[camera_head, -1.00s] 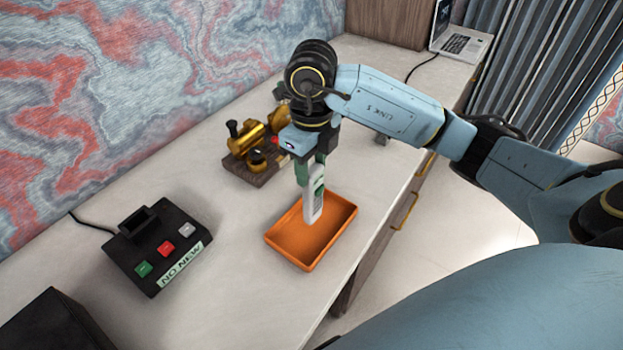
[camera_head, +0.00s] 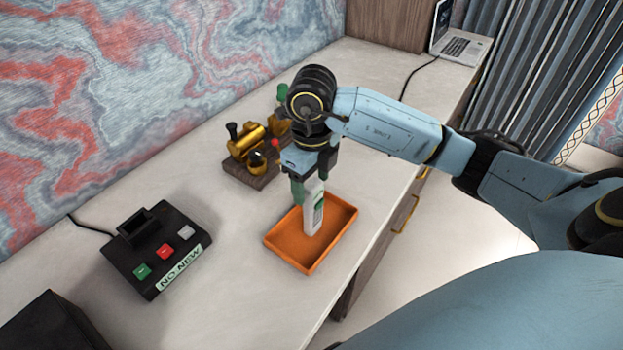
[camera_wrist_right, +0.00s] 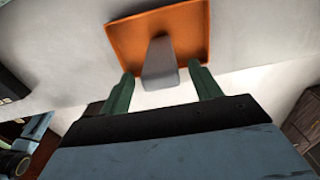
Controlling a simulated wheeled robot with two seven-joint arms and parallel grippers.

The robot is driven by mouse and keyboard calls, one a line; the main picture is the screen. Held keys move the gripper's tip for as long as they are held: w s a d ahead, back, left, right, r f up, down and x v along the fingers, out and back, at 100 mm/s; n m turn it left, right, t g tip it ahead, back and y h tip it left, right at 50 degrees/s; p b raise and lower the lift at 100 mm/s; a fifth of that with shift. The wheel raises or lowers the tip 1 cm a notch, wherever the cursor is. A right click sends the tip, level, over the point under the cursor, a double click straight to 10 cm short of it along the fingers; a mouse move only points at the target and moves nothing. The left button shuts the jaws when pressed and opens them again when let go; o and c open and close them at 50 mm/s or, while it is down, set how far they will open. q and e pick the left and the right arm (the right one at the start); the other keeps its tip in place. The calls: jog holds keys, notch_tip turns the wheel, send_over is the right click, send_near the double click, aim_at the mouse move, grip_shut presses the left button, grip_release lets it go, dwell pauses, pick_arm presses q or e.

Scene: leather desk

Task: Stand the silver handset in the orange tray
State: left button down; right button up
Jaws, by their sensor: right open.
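The silver handset (camera_head: 313,212) stands upright in the orange tray (camera_head: 285,253), its lower end down at the tray floor. My right gripper (camera_head: 312,188) is above the tray with its green fingers open on either side of the handset's upper part. In the right wrist view the handset (camera_wrist_right: 160,66) lies between the spread fingertips of my right gripper (camera_wrist_right: 164,80), with gaps on both sides, and the tray (camera_wrist_right: 190,24) is beyond it. My left gripper is not in view.
A black box with coloured buttons and a "NO NEW" label (camera_head: 181,266) stands to the left. A brass device on a wooden base (camera_head: 250,165) is behind the tray. A laptop (camera_head: 460,45) sits at the far end. The desk edge runs close right of the tray.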

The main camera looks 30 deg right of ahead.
jog(key=shift+r, duration=0.25)
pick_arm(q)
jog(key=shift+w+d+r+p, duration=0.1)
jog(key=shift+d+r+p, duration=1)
pick_arm(e)
notch_tip(320, 180, up, 12)
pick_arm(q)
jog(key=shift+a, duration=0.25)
pick_arm(e)
jog(key=shift+f, duration=0.1)
